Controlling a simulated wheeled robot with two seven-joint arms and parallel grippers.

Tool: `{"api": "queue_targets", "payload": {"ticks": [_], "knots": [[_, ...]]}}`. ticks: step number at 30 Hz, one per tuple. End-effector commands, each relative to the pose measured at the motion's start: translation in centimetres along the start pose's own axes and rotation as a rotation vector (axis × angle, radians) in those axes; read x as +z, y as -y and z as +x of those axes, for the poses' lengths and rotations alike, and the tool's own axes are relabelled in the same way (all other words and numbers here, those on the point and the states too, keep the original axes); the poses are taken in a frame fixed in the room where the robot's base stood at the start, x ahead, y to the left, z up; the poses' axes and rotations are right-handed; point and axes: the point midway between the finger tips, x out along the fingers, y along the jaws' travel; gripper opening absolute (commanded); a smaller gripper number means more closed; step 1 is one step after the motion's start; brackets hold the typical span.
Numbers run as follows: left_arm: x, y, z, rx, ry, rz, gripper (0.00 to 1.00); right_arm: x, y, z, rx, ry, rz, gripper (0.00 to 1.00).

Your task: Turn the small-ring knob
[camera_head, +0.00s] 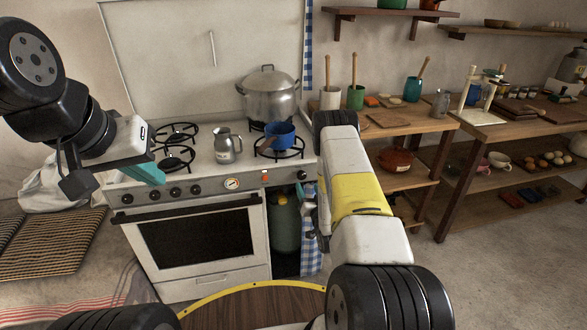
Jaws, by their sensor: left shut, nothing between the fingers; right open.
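The white stove has a row of dark knobs (177,192) on the left of its front panel and another knob (302,176) at the right end. An orange-red knob or button (265,177) sits beside the round gauge (232,184). I cannot tell which is the small-ring knob. My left gripper (153,174), with a teal finger, is shut and empty over the stove's left front, above the left knobs in the picture. My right gripper (309,212) is open near the stove's right front edge, below the right-end knob in the picture and partly hidden by my yellow-and-white arm.
On the stove stand a large lidded pot (268,97), a blue pan (279,134) and a metal jug (227,146). The left burners (178,134) are bare. A green gas cylinder (284,222) stands right of the oven (195,238). Wooden shelves (405,122) are at the right.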

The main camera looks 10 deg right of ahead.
Motion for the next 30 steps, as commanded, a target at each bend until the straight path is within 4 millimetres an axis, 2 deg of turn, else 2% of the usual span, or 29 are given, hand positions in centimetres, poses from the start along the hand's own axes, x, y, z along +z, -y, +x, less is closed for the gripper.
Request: {"api": "queue_targets", "payload": {"ticks": [15,26,30], "knots": [[0.0,0.0,0.0,0.000,0.000,0.000,0.00,0.0,0.1,6.9,-0.003,-0.004,-0.001,0.57],[0.0,0.0,0.0,0.000,0.000,0.000,0.00,0.0,0.0,7.7,-0.001,-0.002,0.000,0.57],[0.0,0.0,0.0,0.000,0.000,0.000,0.00,-0.1,0.0,7.6,-0.001,-0.002,0.000,0.33]]}}
